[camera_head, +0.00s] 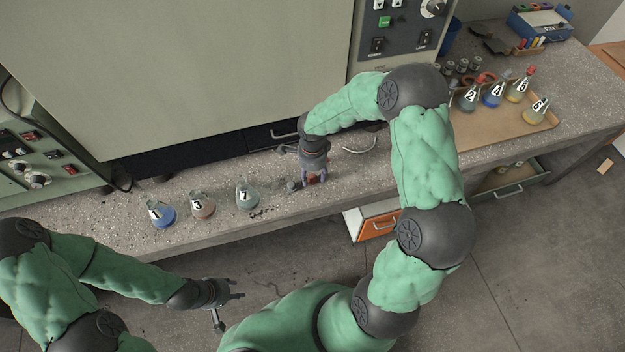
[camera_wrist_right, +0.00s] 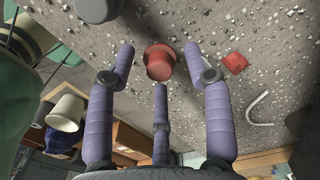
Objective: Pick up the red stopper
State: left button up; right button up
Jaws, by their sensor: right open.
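The red stopper (camera_head: 313,181) lies on the bench under my right gripper (camera_head: 311,176) and is partly hidden by it in the head view. In the right wrist view the red stopper (camera_wrist_right: 160,65) shows whole, round with a wider rim. The three purple fingers of my right gripper (camera_wrist_right: 160,85) are spread around it, open and empty; I cannot tell whether any finger touches it. My left gripper (camera_head: 230,296) hangs in front of the bench over the floor, with its fingers spread and nothing in them.
A grey stopper (camera_wrist_right: 97,8) lies close by, along with a flat red piece (camera_wrist_right: 235,63). Flasks 1 (camera_head: 162,215), 3 (camera_head: 203,206) and 7 (camera_head: 247,196) stand to the left. A tray (camera_head: 487,142) with several flasks is at right. An orange-fronted drawer (camera_head: 376,226) stands open below.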

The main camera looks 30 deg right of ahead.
jog(key=c, duration=0.9)
jog(key=shift+r, duration=0.1)
